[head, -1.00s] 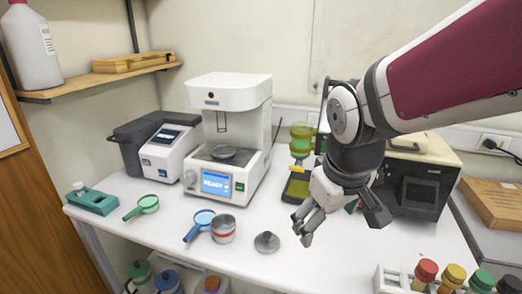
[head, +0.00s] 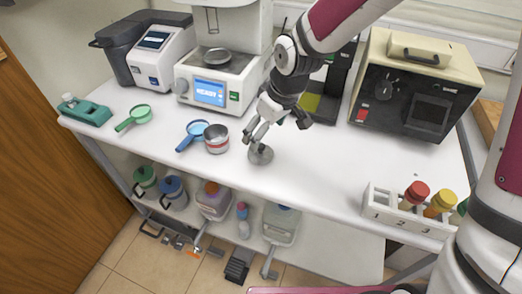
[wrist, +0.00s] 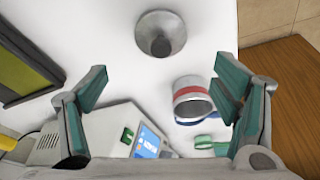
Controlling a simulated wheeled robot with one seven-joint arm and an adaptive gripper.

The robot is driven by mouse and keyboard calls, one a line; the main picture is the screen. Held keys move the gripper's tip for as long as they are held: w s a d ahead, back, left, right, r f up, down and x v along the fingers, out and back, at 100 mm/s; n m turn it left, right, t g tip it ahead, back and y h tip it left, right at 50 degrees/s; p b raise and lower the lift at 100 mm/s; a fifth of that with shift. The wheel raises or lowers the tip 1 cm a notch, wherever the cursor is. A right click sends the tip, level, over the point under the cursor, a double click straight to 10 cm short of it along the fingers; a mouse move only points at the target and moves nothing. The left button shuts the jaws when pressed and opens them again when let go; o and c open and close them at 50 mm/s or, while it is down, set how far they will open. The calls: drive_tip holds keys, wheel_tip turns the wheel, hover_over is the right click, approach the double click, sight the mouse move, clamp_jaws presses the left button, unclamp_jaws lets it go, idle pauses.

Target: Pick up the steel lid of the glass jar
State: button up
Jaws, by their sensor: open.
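The steel lid (head: 260,154) is a round grey disc with a knob, lying on the white table near its front edge. In the wrist view the lid (wrist: 161,33) shows at the upper middle, ahead of and between the fingers. The glass jar (head: 216,139), with a red band, stands uncovered just left of the lid; it also shows in the wrist view (wrist: 192,98). My gripper (head: 254,138) is open and empty, close above the lid.
Blue (head: 195,133) and green (head: 135,117) handled strainers lie to the left. A white testing machine (head: 222,75) and a black-and-beige box (head: 415,85) stand behind. A rack with coloured-cap bottles (head: 405,212) is at the right front. The table between lid and rack is clear.

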sight(261, 146)
drive_tip(key=shift+x, duration=3.85)
drive_tip(key=shift+s+d, duration=0.1)
drive_tip(key=shift+s, duration=0.1)
drive_tip(key=c, duration=1.2)
